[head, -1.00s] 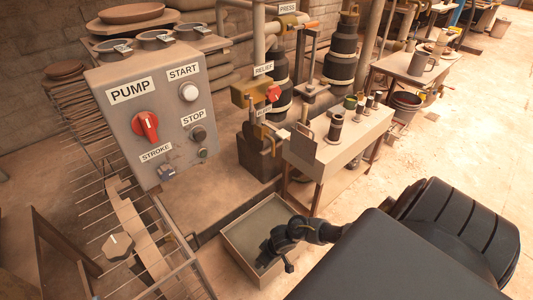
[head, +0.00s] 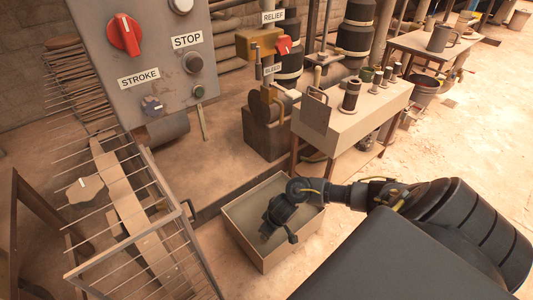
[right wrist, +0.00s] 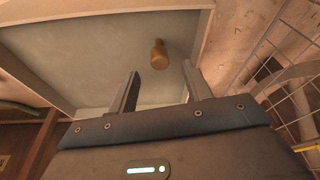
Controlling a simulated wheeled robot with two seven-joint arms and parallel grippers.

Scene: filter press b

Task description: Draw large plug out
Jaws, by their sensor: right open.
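My right gripper (head: 268,232) hangs over the open box (head: 262,256) on the floor. In the right wrist view my right gripper (right wrist: 158,88) is open and empty. Its fingers point toward the box's grey inside, where a small brass-coloured cylinder (right wrist: 159,54) shows beyond the fingertips, apart from them. On the pale bench block (head: 375,113) several cylindrical pieces stand upright. The largest is a dark one with pale bands (head: 350,95); I cannot tell for certain whether it is the large plug. My left gripper is out of view.
The grey control panel (head: 160,55) with a red knob stands at upper left. A wire rack (head: 160,215) is left of the box. The relief valve with a red handle (head: 284,45) is behind. The floor (head: 480,120) at right is open.

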